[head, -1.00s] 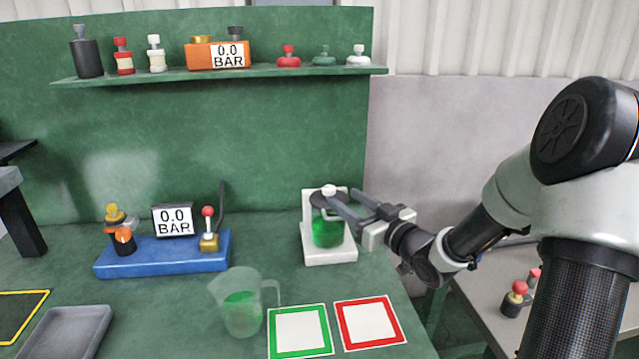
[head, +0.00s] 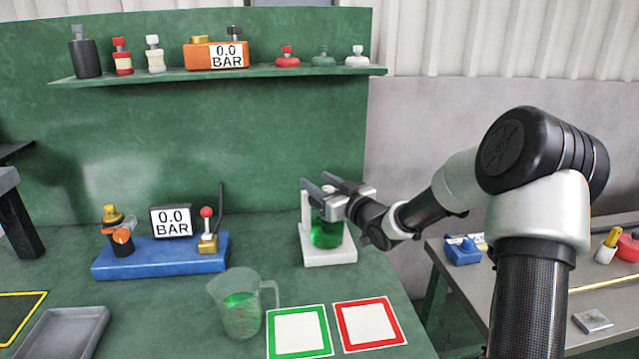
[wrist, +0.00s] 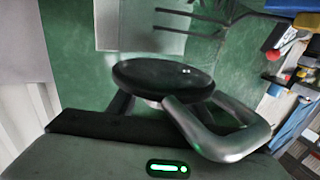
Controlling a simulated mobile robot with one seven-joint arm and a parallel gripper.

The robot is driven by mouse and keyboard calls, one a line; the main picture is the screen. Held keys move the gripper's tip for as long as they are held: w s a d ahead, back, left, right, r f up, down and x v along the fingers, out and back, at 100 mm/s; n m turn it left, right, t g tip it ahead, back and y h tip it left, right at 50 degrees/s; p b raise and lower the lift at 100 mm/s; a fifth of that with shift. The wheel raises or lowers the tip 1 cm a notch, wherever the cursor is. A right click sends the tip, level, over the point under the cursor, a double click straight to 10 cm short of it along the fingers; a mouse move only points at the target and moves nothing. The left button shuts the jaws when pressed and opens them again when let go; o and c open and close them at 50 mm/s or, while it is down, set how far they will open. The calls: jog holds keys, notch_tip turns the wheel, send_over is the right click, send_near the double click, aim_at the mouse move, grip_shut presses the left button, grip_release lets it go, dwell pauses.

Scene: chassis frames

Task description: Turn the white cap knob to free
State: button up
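A clear reservoir with green liquid (head: 326,235) stands in a white stand (head: 340,256) at the right of the green bench. My gripper (head: 315,178) is over the reservoir's top, its two dark fingers apart and pointing left. The white cap knob is hidden behind my gripper in the head view, and I cannot make it out in the wrist view. The wrist view shows a black disc (wrist: 163,78) close in front of my gripper, with a grey metal loop (wrist: 245,142) beside it. I cannot tell whether the fingers touch anything.
A measuring jug (head: 240,305) with green liquid stands in front. Green-framed (head: 300,332) and red-framed (head: 368,325) squares lie beside it. A blue rig (head: 160,257) with a 0.0 BAR display (head: 172,221) is left. A shelf (head: 230,75) of parts is above.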

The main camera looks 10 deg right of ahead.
jog(key=c, duration=1)
